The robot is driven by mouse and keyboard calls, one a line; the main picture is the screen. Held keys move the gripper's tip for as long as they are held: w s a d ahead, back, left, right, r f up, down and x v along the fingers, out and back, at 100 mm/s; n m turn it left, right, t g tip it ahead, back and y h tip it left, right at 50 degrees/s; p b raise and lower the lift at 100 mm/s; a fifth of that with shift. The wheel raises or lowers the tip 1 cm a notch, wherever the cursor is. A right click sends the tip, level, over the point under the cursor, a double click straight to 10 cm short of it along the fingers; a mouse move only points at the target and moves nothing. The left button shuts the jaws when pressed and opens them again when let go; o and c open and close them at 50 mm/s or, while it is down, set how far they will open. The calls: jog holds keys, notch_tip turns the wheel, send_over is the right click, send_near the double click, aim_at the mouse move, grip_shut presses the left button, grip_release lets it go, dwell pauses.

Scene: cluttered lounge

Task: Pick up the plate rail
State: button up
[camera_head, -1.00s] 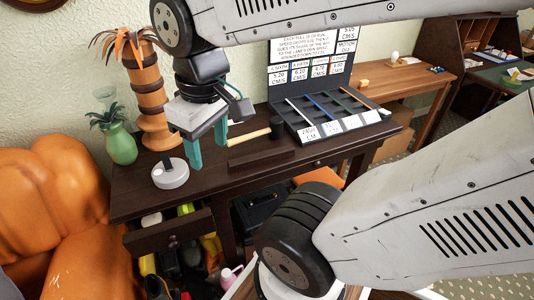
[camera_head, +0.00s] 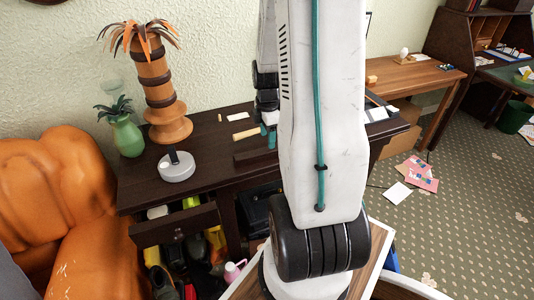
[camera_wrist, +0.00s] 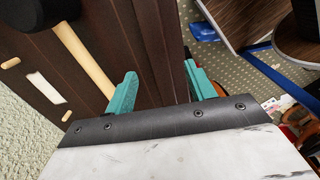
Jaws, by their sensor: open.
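The plate rail looks like the dark brown bar (camera_head: 250,157) lying on the dark wooden desk (camera_head: 215,150), near its front edge. Its right part is hidden behind my arm in the head view. My gripper (camera_head: 268,138) is at the right part of the bar, mostly hidden by my arm. In the wrist view my gripper (camera_wrist: 160,90) has its two teal fingers spread apart. A long dark brown strip (camera_wrist: 158,45), which seems to be the rail, runs between and beyond them. I cannot tell whether the fingers touch it.
A mallet with a pale wooden handle (camera_wrist: 88,60) lies close beside the left finger. A grey round-based object (camera_head: 177,168), a green vase (camera_head: 127,138) and a wooden palm-like ornament (camera_head: 160,90) stand on the desk's left. An open drawer (camera_head: 175,229) juts out below.

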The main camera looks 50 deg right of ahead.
aim_at(268, 150)
jog(key=f, duration=0.7)
jog(key=shift+d, duration=0.2)
jog(key=c, duration=1.1)
